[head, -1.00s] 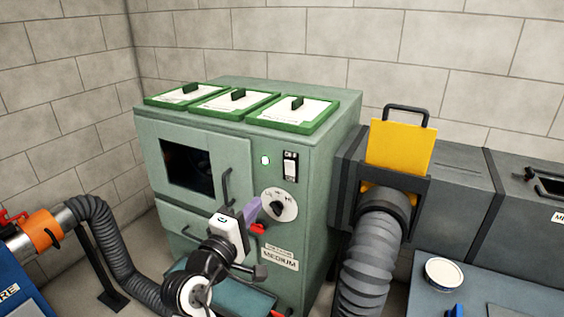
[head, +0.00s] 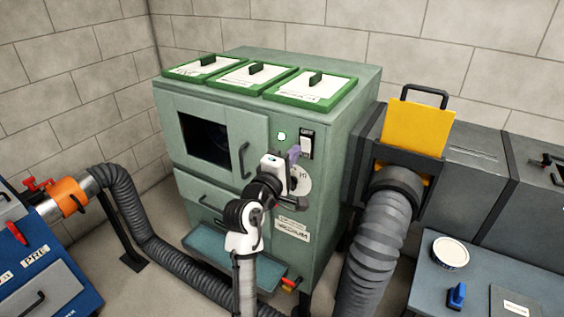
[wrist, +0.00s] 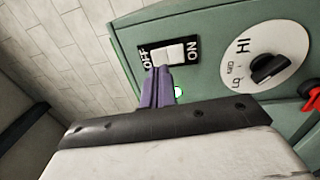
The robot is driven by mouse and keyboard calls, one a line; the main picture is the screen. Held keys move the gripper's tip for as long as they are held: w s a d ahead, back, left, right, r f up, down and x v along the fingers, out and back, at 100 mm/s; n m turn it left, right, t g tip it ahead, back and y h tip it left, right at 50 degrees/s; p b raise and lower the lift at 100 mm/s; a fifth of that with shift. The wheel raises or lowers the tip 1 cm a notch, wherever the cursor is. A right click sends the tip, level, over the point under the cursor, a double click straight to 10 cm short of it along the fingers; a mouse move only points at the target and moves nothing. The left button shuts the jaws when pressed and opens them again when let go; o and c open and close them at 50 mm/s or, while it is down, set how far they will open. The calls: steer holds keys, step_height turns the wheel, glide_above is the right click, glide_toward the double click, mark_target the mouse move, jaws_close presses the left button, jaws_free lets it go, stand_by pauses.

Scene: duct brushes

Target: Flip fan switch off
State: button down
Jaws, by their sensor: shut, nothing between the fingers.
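The fan switch (head: 306,146) is a white rocker on a black plate on the green cabinet's front. It shows close up in the wrist view (wrist: 170,52), with OFF at the plate's left end and ON at its right. My gripper (head: 295,154) is shut and empty, with purple fingertips at the switch. In the wrist view the fingertips (wrist: 160,76) overlap the rocker's lower edge near the OFF side. I cannot tell whether they touch it or which way the rocker is tilted. A green light (head: 281,136) beside the switch is lit.
A round HI/MED/LO dial (wrist: 264,58) with a black knob sits near the switch, partly behind my gripper in the head view. A red part (wrist: 312,96) lies beyond it. A yellow gate plate (head: 419,125) and grey hose (head: 375,240) stand to the cabinet's right.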

mark_target(304, 141)
steer(key=shift+p+x, duration=0.35)
steer(key=shift+x, duration=1)
steer(key=shift+w+d+r, duration=0.1)
steer(key=shift+w, duration=0.05)
